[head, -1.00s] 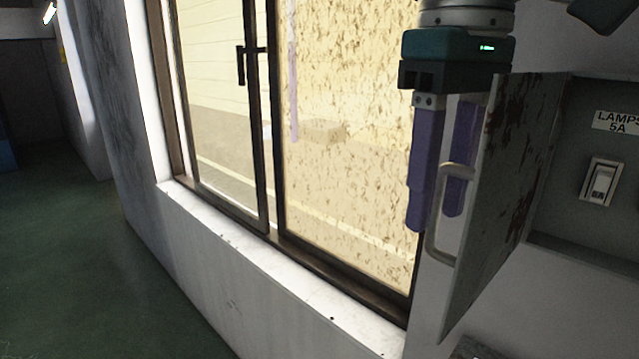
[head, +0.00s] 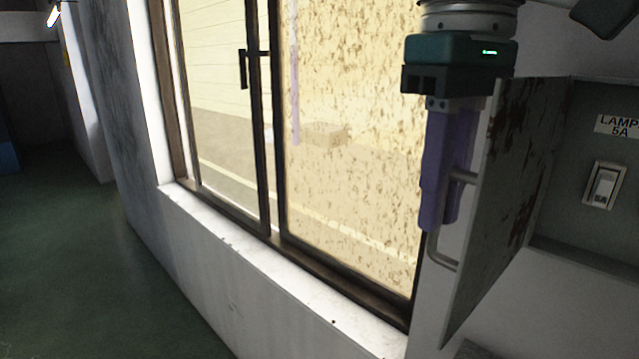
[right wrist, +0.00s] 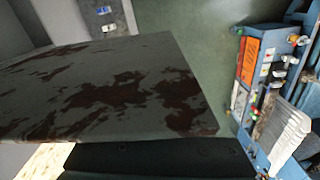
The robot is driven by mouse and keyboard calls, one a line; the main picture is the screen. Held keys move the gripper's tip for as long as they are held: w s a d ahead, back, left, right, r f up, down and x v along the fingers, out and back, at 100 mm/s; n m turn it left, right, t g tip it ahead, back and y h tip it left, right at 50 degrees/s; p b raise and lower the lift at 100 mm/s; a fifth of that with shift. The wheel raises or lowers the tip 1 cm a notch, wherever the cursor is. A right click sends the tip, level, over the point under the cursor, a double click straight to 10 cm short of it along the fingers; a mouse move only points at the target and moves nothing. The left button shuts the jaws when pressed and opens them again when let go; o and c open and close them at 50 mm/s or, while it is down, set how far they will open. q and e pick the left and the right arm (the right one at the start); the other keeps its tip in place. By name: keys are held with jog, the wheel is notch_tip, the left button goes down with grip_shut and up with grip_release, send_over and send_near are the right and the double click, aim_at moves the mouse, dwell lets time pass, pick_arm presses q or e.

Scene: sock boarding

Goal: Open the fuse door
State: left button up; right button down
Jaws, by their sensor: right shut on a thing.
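The fuse door (head: 500,205) is a grey panel with rust patches, swung open at the right of the head view. Its bent metal handle (head: 446,262) is on the left-hand face. My right gripper (head: 436,215) points down with its purple fingers shut on the handle. In the right wrist view the rusty face of the door (right wrist: 120,90) fills the middle, and the handle is hidden there. Inside the fuse box (head: 585,130) a white switch (head: 604,186) sits below a label reading LAMP 5A (head: 618,125).
A window (head: 345,150) with a dark frame and a white sill (head: 270,290) lies left of the door. Green floor (head: 90,260) is clear at the left. A blue cart (right wrist: 262,110) with tools and an orange box stands at the right of the wrist view.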

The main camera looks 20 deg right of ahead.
jog(key=shift+a, duration=0.1)
dwell(0.5)
jog(key=w+m+b, duration=0.2)
jog(key=w+m, duration=0.2)
jog(key=w, duration=0.4)
jog(key=shift+w+d, duration=0.15)
jog(key=shift+d, duration=0.05)
jog(key=c, duration=0.9)
grip_release()
